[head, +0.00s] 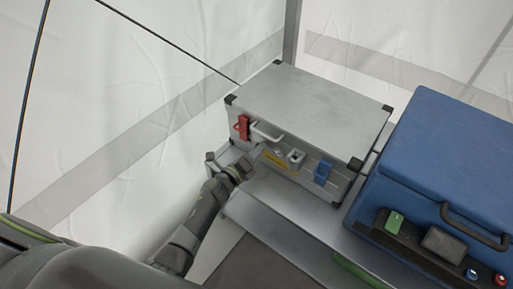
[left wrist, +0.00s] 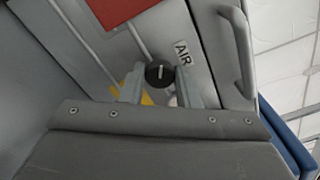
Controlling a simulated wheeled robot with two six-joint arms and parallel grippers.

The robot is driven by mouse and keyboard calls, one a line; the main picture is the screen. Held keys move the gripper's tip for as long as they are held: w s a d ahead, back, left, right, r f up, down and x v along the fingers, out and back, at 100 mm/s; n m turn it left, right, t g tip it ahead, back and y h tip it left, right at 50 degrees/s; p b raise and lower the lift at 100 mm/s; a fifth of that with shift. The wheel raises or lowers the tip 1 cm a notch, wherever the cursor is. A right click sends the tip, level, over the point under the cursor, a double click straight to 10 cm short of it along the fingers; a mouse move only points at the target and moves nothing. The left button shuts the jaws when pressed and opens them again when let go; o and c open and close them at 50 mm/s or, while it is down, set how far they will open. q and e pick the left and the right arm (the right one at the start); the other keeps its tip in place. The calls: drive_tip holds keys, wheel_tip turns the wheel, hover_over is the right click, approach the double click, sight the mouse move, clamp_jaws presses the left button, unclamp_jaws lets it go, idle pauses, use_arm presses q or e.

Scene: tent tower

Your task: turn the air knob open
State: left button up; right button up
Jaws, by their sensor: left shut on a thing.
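The air knob (left wrist: 159,73) is a small round black knob with a pale pointer line, on the front of a silver metal case (head: 318,92). The line runs nearly upright in the left wrist view. A white label reading AIR (left wrist: 185,52) is beside the knob. My left gripper (left wrist: 159,86) has one finger on each side of the knob and is shut on it. In the head view my left gripper (head: 248,160) is at the case's front, and it hides the knob there. My right gripper is not in view.
A blue box (head: 440,150) with a black handle stands to the right. White tent walls (head: 150,60) close in the left and back.

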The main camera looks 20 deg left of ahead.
use_arm(q)
drive_tip(key=n+p, duration=0.5)
drive_tip(key=n, duration=0.7)
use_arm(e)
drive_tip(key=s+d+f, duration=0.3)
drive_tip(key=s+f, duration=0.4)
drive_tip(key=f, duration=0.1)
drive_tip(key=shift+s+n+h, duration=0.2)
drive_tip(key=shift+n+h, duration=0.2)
use_arm(q)
drive_tip(key=o, duration=1)
drive_tip(key=shift+c, duration=0.2)
drive_tip(key=shift+s, duration=0.1)
drive_tip(key=p+v, duration=0.2)
drive_tip(key=v, duration=1.5)
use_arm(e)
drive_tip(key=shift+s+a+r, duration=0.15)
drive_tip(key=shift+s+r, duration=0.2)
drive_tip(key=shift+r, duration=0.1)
